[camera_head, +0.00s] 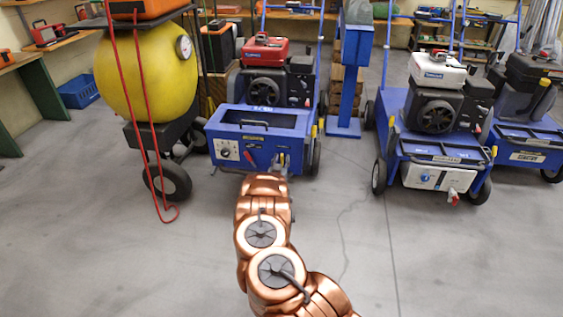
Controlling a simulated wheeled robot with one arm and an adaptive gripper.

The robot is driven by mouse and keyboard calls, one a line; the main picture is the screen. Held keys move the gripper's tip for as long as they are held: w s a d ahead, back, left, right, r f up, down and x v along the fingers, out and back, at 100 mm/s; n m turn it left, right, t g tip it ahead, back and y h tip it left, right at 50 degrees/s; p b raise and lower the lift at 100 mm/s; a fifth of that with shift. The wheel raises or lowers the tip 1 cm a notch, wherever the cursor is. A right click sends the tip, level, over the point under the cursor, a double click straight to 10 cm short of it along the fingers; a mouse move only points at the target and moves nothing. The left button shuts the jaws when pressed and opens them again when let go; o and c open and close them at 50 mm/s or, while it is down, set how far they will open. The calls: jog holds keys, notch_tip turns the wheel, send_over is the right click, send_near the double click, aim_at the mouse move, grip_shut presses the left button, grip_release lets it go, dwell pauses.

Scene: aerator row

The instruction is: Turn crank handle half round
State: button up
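A blue aerator (262,119) with a red-topped engine stands in front of my copper arm. Its front box has a white panel with a dark knob (225,152) and a small red handle (249,156), which may be the crank handle. My arm reaches up to the right part of this box. A second aerator at right has a white box (428,177) with a small red-tipped handle (453,196).
A yellow round tank (148,72) on wheels, with a red hose (166,213) hanging to the floor, stands left of the blue aerator. A blue post (345,85) stands between the aerators. Another blue machine (527,140) is at far right. The grey floor in front is clear.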

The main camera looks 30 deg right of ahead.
jog(key=shift+w+d, duration=0.1)
jog(key=shift+w, duration=0.05)
grip_shut()
dwell(0.4)
